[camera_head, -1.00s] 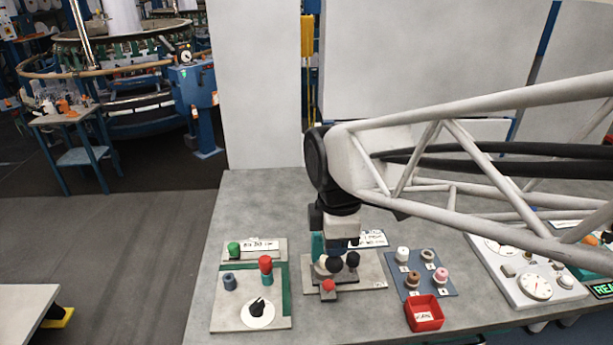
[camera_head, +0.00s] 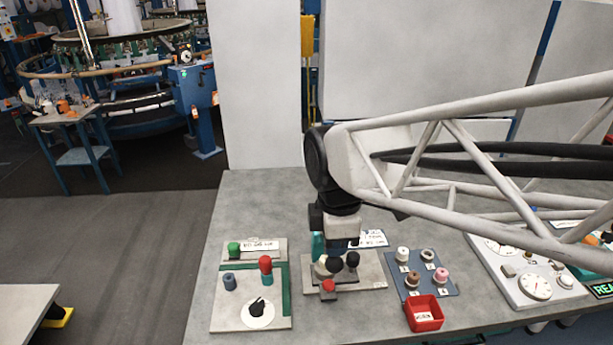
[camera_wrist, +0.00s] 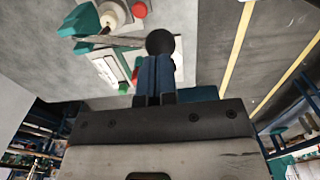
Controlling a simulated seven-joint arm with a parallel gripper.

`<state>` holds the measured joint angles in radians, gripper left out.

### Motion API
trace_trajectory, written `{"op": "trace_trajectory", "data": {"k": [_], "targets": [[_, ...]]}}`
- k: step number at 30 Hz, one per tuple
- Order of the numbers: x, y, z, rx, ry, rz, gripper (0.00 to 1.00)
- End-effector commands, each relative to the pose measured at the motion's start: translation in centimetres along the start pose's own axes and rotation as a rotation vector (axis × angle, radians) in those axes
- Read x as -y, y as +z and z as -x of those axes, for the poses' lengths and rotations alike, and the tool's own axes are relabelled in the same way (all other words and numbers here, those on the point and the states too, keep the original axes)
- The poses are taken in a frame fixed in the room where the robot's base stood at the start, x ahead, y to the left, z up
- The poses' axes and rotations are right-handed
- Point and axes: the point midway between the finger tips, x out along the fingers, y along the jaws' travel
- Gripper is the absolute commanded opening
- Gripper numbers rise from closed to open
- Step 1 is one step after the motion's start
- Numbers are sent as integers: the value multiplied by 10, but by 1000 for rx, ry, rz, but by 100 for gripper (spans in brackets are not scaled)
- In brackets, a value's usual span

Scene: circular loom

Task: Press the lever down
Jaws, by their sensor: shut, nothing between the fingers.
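The lever in the wrist view is a grey tapered bar ending in a black ball knob (camera_wrist: 160,42); its other end reaches a teal block (camera_wrist: 82,22). In the head view, two black balls (camera_head: 334,265) (camera_head: 352,259) show on the middle board (camera_head: 370,272), just below my gripper (camera_head: 340,246). I cannot tell from that view which one the lever bears. My gripper (camera_wrist: 156,60) has its blue fingers shut together and empty. The fingertips overlap the ball's near edge in the wrist view; whether they touch it is unclear.
A red button (camera_head: 328,286) sits at the middle board's front. The left panel (camera_head: 236,310) carries a green knob, a red knob and a black dial. On the right are a spool board (camera_head: 440,286), a red bin (camera_head: 424,314) and a gauge panel (camera_head: 510,278).

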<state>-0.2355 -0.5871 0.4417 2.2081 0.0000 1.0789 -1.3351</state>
Motion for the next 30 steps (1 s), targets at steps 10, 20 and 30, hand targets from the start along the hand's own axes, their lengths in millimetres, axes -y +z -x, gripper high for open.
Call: {"op": "trace_trajectory", "data": {"k": [10,20,30], "targets": [[0,0,-3,0,0,0,0],[0,0,-11,0,0,0,0],[0,0,-20,0,-1,0,0]]}}
